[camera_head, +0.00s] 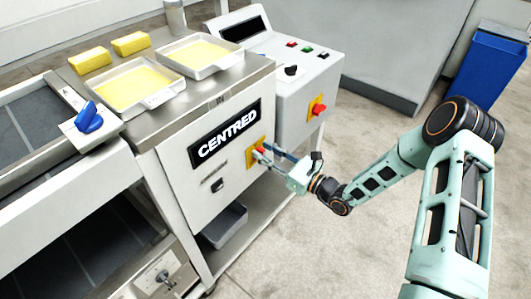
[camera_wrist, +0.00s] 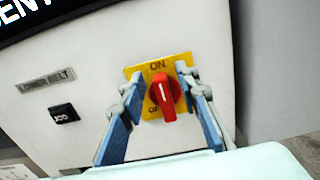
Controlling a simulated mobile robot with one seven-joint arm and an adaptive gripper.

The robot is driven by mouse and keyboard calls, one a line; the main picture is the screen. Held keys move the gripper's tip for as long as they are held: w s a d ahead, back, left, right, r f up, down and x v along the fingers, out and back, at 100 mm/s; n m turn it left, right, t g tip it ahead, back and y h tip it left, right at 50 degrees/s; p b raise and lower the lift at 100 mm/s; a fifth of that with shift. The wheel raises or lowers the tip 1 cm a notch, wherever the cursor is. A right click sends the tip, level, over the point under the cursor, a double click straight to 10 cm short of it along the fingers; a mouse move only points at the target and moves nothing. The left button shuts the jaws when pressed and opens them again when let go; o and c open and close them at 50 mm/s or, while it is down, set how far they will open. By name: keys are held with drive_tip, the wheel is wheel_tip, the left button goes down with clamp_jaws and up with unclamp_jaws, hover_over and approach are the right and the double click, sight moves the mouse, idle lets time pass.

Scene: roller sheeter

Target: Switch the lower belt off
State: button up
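The lower belt switch is a red rotary knob (camera_wrist: 163,97) on a yellow plate (camera_wrist: 152,76) marked ON at the top, with an OFF mark at the left partly hidden by the knob. The knob stands nearly upright toward ON. A "LOWER BELT" label (camera_wrist: 46,81) is on the white panel to its left. In the head view the yellow plate (camera_head: 250,158) is below right of the CENTRED sign. My gripper (camera_wrist: 160,80) is open, with one blue finger on each side of the knob; I cannot tell whether either touches it. In the head view my gripper (camera_head: 268,156) is at the panel.
A black rocker or counter (camera_wrist: 63,114) is under the label. A control box (camera_head: 295,90) with buttons and another red switch (camera_head: 317,107) stands close to the right. Trays of yellow dough (camera_head: 135,87) are on top. A grey bin (camera_head: 225,225) is below.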

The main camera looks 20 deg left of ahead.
drive_tip(key=shift+c, duration=0.5)
clamp_jaws()
